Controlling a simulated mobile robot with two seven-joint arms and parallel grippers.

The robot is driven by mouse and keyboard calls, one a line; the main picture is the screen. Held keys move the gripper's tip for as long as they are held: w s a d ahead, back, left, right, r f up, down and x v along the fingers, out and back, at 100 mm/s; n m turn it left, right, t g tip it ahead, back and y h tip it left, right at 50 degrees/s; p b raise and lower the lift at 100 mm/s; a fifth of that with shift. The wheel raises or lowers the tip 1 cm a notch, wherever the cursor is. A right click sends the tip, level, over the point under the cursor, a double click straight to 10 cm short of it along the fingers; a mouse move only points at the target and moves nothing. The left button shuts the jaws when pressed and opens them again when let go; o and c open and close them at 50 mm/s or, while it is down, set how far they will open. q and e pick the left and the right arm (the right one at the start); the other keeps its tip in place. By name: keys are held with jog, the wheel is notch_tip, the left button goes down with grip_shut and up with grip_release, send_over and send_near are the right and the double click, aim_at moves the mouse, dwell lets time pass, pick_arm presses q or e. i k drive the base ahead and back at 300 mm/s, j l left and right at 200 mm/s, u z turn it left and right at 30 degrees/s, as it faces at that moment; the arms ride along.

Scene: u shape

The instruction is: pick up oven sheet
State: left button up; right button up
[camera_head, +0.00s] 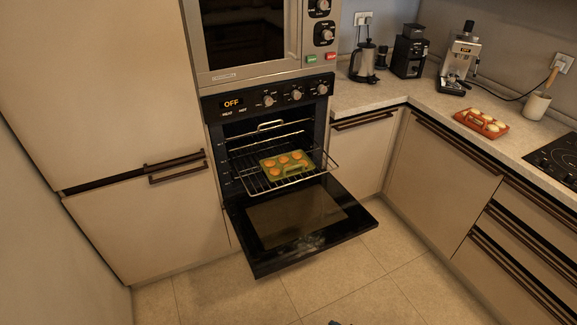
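A green oven sheet (308,165) with several round orange-brown pieces on it lies on the wire rack (247,184) of the open oven. The rack is pulled part way out over the lowered black oven door (300,216). The sheet appears to lie flat, with nothing touching it from above.
A red tray (466,122) with pale round pieces lies on the right counter (420,100), near a coffee machine (459,60) and a black hob (556,160). The lowered door juts over the floor (345,285). The floor in front is largely clear.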

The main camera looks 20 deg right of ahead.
aim_at(276, 168)
jog(key=i+l+u, duration=0.2)
jog(key=i+l, duration=0.15)
jog(key=l, duration=0.3)
jog(key=i+l+u, duration=0.1)
jog(key=l, duration=0.25)
jog(key=i+l+u, duration=0.1)
jog(key=l, duration=0.25)
jog(key=i+l+u, duration=0.1)
jog(key=i+l, duration=0.15)
jog(key=l, duration=0.15)
jog(key=i+l+u, duration=0.1)
jog(key=l, duration=0.25)
jog(key=i+l+u, duration=0.1)
jog(key=l, duration=0.3)
